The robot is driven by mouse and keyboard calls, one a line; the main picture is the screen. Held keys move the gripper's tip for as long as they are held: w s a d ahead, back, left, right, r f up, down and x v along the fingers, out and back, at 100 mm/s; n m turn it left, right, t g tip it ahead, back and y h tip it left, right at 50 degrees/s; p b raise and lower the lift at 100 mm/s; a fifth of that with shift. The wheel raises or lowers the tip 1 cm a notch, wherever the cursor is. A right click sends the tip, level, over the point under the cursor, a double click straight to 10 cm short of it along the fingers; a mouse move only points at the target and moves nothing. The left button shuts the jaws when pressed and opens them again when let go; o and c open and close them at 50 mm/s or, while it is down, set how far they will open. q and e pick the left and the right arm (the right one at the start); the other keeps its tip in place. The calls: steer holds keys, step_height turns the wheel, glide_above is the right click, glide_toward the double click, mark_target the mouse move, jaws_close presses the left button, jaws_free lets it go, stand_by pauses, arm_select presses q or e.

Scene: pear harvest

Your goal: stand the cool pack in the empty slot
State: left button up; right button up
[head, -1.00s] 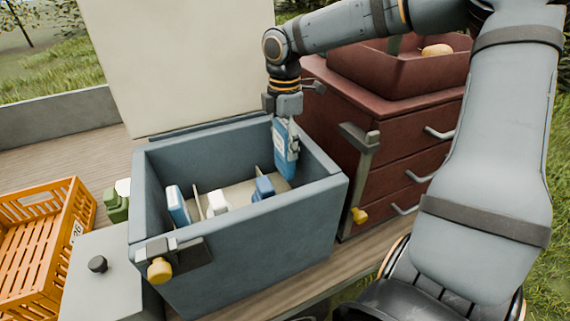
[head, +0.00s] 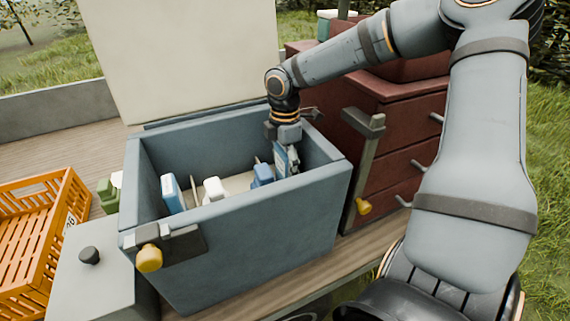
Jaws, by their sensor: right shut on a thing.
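The blue and white cool pack (head: 281,161) is upright in my right gripper (head: 290,145), which is shut on it. It is inside the open blue-grey cool box (head: 250,225), near the right end, and its lower end is hidden behind the front wall and other contents. A second blue and white pack (head: 172,193) stands at the left end of the box. A blue item (head: 262,174) stands just left of the held pack, and a white item (head: 214,189) is further left. The slot floor under the held pack cannot be seen. My left gripper is not in view.
The box's pale lid (head: 185,60) stands open behind it. A red drawer cabinet (head: 400,150) is close on the right. An orange crate (head: 35,225), a grey box with a black knob (head: 90,285) and a green item (head: 107,194) are on the left.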

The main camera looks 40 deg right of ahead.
steer(key=shift+r, duration=0.15)
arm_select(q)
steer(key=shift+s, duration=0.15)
arm_select(e)
steer(key=shift+a, duration=0.1)
steer(key=o, duration=1.7)
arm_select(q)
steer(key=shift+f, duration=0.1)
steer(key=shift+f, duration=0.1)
arm_select(e)
step_height(320, 180, up, 11)
steer(key=p, duration=0.3)
steer(key=shift+r, duration=0.2)
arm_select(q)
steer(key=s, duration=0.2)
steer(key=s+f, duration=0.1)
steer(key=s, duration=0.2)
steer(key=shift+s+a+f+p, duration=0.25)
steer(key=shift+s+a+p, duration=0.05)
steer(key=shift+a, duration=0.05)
arm_select(e)
steer(key=shift+r, duration=0.3)
